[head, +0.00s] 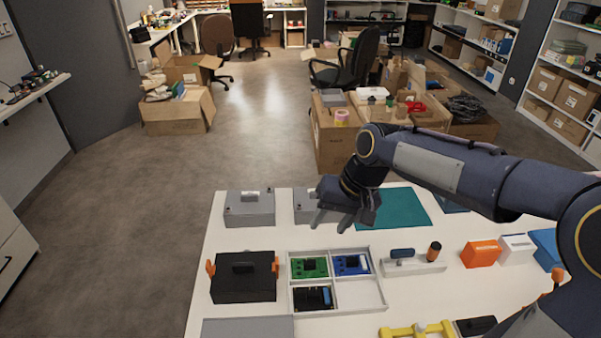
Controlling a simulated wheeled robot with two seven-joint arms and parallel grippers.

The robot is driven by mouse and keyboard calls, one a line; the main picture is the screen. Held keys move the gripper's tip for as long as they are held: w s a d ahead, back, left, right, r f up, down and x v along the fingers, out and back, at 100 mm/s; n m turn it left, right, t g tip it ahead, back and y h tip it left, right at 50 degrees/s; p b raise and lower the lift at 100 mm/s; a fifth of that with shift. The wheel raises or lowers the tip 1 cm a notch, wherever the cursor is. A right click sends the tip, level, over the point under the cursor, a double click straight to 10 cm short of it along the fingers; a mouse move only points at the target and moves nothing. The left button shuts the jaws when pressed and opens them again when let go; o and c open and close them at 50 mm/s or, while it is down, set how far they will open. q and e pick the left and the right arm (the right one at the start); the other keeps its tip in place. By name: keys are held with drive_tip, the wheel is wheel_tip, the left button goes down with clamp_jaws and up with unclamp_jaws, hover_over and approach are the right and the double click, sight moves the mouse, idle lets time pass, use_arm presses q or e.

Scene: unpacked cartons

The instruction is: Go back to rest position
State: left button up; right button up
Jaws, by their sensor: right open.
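My right gripper (338,217) hangs from the arm that comes in from the right. It is open, above the back part of the white table (218,270). It is in front of a grey box (306,207) and partly hides it. I see nothing between its fingers. My left gripper is not in view.
A tray (359,294) holds several circuit boards. A black box (243,285) with orange clips stands left of it. Another grey box (249,210), a teal mat (405,208) and an orange box (481,254) are on the table. Open cartons (174,115) stand on the floor beyond.

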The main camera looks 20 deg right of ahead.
drive_tip(key=shift+s, duration=0.1)
drive_tip(key=s+d+f+t, duration=0.1)
drive_tip(key=s+f+t, duration=0.2)
drive_tip(key=s, duration=1.7)
drive_tip(key=shift+n, duration=0.4)
drive_tip(key=shift+c, duration=0.5)
